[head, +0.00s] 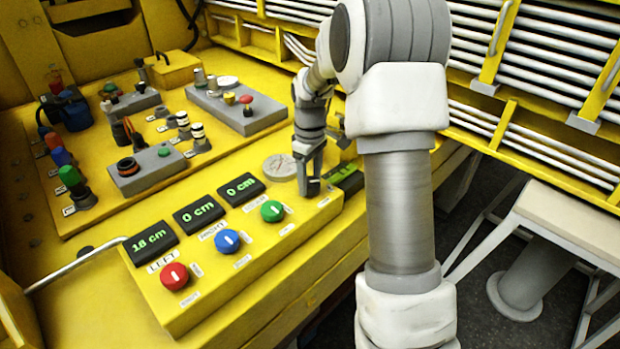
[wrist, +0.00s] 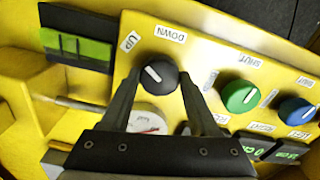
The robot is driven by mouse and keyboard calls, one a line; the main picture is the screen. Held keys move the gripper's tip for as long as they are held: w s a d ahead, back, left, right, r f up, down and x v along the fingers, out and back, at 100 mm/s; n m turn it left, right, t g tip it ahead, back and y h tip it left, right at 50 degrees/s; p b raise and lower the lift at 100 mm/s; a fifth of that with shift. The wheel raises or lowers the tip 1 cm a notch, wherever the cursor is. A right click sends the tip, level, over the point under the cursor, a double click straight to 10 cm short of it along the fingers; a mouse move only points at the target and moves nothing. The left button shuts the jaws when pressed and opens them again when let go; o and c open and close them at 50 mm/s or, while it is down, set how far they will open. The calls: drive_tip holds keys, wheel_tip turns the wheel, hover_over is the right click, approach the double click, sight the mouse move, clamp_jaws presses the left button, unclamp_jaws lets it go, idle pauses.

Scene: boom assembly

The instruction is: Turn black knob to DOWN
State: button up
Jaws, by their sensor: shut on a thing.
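The black knob (wrist: 162,84) sits on the yellow panel in the wrist view. My gripper (wrist: 158,74) has one finger on each side of it and is shut on it. The knob's white mark points to the upper left in that view, roughly toward the UP label (wrist: 130,42). The DOWN label (wrist: 171,35) lies to the right of UP. In the head view my gripper (head: 312,186) is at the far right end of the front panel, and the knob is hidden behind the fingers.
A green knob (head: 272,211), a blue knob (head: 228,241) and a red knob (head: 174,276) line the front panel beside displays. A display with green bars (wrist: 77,47) and a round gauge (head: 279,167) are close to my gripper. Rails (head: 545,75) run behind my arm.

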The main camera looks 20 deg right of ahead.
sight(310, 182)
drive_tip(key=m, duration=0.5)
drive_tip(key=shift+m, duration=0.4)
drive_tip(key=m, duration=0.5)
drive_tip(key=shift+p, duration=0.3)
drive_tip(key=shift+m, duration=0.3)
drive_tip(key=o, duration=1.4)
drive_tip(key=shift+c, duration=0.2)
wheel_tip(310, 182, up, 18)
drive_tip(key=p, duration=0.1)
drive_tip(key=shift+f, duration=0.25)
